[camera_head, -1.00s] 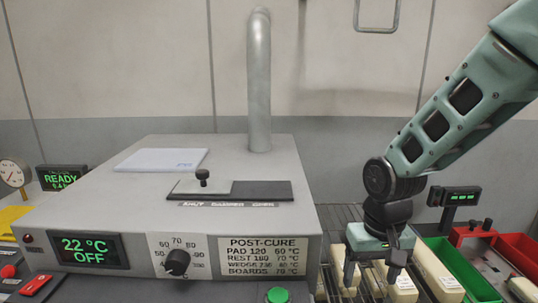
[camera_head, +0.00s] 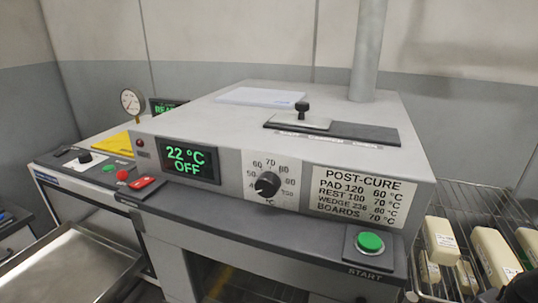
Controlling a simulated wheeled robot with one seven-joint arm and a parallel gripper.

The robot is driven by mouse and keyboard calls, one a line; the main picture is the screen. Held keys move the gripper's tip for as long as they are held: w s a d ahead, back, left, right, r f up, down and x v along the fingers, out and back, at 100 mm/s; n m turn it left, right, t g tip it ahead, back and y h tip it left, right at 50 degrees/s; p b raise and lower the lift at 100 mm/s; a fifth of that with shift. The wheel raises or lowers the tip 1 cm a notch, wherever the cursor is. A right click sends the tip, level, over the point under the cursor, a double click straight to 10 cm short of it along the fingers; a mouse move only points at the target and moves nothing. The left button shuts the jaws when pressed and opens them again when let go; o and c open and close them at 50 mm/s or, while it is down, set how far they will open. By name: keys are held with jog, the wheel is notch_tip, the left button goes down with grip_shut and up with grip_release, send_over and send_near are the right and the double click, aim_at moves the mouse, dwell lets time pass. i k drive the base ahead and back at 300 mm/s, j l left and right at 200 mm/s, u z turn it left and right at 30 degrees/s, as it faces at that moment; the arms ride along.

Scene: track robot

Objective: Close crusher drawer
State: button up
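Nothing in view is legibly labelled as the crusher. A shallow grey metal tray (camera_head: 75,262) with a raised rim lies at the lower left, in front of a low unit, and is cut off by the bottom edge. It could be a pulled-out drawer, but I cannot tell. My gripper is not in view. A dark greenish shape at the bottom right corner may be part of my arm.
A grey post-cure oven (camera_head: 225,130) fills the middle, its display reading 22 °C OFF. A green START button (camera_head: 370,242) sits on its front ledge. A gauge (camera_head: 131,102) stands behind left. Pale blocks (camera_head: 495,258) lie on a wire rack at right.

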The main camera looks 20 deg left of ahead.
aim_at(72, 263)
jog(key=u, duration=2.6)
jog(key=i+l+u, duration=0.1)
jog(key=l+u, duration=0.15)
jog(key=u, duration=0.25)
jog(key=l+u, duration=0.25)
jog(key=u, duration=0.2)
jog(key=l+u, duration=0.25)
jog(key=u, duration=0.25)
